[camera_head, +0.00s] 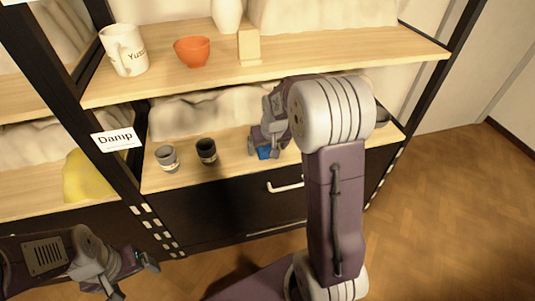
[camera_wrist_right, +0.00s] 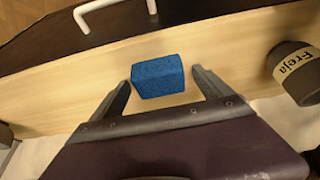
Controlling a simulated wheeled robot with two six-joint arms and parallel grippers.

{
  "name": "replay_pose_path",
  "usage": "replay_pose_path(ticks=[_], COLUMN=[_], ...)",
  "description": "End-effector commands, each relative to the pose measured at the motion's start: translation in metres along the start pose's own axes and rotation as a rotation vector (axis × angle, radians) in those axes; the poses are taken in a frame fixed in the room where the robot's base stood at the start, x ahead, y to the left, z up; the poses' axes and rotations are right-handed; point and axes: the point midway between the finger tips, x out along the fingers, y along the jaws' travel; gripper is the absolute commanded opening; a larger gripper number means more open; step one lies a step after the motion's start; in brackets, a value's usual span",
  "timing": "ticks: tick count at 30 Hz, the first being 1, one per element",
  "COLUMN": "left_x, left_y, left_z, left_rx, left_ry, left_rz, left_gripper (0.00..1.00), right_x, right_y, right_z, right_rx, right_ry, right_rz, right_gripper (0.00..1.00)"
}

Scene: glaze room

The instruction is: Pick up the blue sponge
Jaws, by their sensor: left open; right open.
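The blue sponge (camera_head: 264,152) lies on the lower wooden shelf in the head view, partly hidden by my right gripper (camera_head: 266,148). In the right wrist view the sponge (camera_wrist_right: 158,76) shows as a blue block near the shelf's front edge. My right gripper (camera_wrist_right: 160,88) is open, with one finger on each side of the sponge and a visible gap to each. The sponge sits between and slightly beyond the fingertips. My left gripper (camera_head: 131,277) is open and empty at the lower left, in front of the shelf unit and away from the sponge.
A dark cup (camera_head: 206,151) and a grey cup (camera_head: 167,158) stand left of the sponge. A cup labelled Freja (camera_wrist_right: 296,72) is close to my right gripper. The upper shelf (camera_head: 350,47) above holds a mug, an orange bowl and other pieces. A drawer handle (camera_head: 286,186) protrudes below.

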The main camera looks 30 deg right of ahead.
Motion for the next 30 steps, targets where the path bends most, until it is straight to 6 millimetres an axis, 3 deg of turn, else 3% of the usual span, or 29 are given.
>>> replay_pose_path(ticks=[2, 6, 9, 19, 25, 30], left_x=[-0.001, -0.001, -0.001, -0.008, -0.034, -0.045], left_y=[0.0, 0.0, 0.0, 0.0, 0.001, 0.001], left_z=[0.0, 0.0, 0.0, -0.001, -0.004, -0.005], left_rx=[0.0, 0.0, 0.0, 0.0, 0.0, 0.0], left_ry=[0.0, 0.0, 0.0, 0.0, 0.0, 0.0], left_rz=[0.0, 0.0, 0.0, 0.0, 0.0, 0.0], left_gripper=[0.85, 0.85, 0.85, 0.85, 0.85, 0.85], right_x=[-0.001, -0.001, -0.001, -0.01, -0.045, -0.075], right_y=[0.0, 0.0, 0.0, 0.0, 0.0, 0.021], right_z=[0.0, 0.0, 0.0, -0.004, -0.019, 0.001], right_rx=[0.0, 0.0, 0.0, 0.0, 0.0, 0.006], right_ry=[0.0, 0.0, 0.0, 0.001, 0.003, 0.002], right_rz=[0.0, 0.0, 0.0, 0.0, -0.001, 0.001], right_gripper=[0.86, 0.47, 0.25, 0.25, 0.25, 0.25])
